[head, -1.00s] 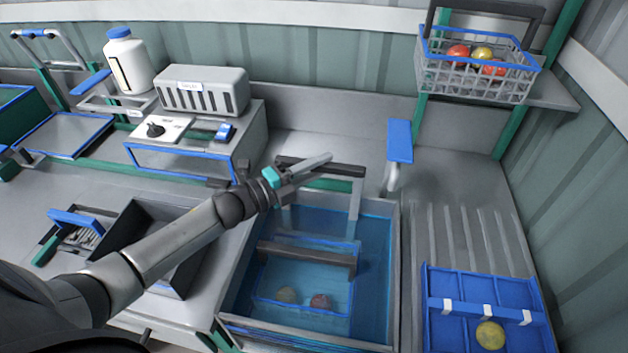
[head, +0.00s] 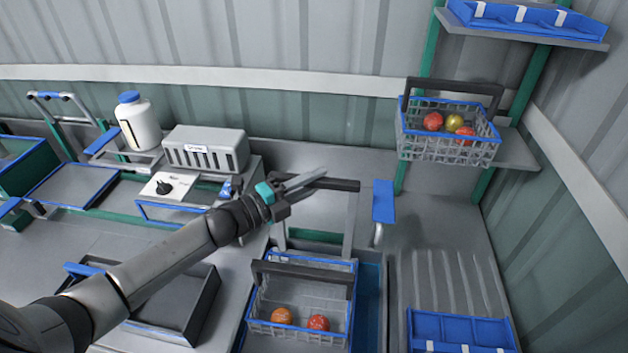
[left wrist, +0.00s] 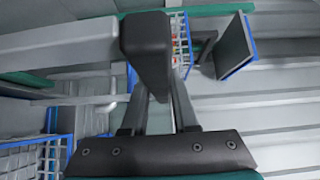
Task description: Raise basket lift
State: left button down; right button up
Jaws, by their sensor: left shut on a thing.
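The lift's dark handle bar (head: 343,185) sits on a grey upright frame behind the wash tank (head: 371,290). My left gripper (head: 312,180) is shut on this handle. In the left wrist view the dark handle (left wrist: 147,55) lies between the fingers. The lift basket (head: 268,300), wire mesh with a blue rim and a dark carrying handle, hangs level over the tank, its mesh clear of the water. It holds an orange tomato (head: 282,315) and a red tomato (head: 318,323). My right gripper is not in view.
A blue lever (head: 383,200) stands just right of the lift handle. A second basket (head: 440,148) with several tomatoes sits on a shelf at the right. A blue divided tray (head: 460,328) lies on the ribbed drainboard. A white bottle (head: 138,122) and grey box (head: 205,150) stand left.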

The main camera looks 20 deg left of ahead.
pick_arm(q)
jog(key=shift+w+r, duration=0.2)
jog(key=shift+r, duration=0.35)
jog(key=c, duration=0.9)
grip_release()
jog(key=shift+s, duration=0.1)
jog(key=shift+o, duration=1.1)
jog(key=shift+f, duration=0.2)
jog(key=shift+s+f, duration=0.1)
jog(key=shift+s, duration=0.05)
jog(key=shift+s+a+f, duration=0.1)
jog(key=shift+s+a, duration=0.25)
jog(key=shift+s, duration=0.15)
jog(key=b+v, duration=0.1)
jog(key=v, duration=1.3)
jog(key=shift+b, duration=0.4)
jog(key=shift+w, duration=0.1)
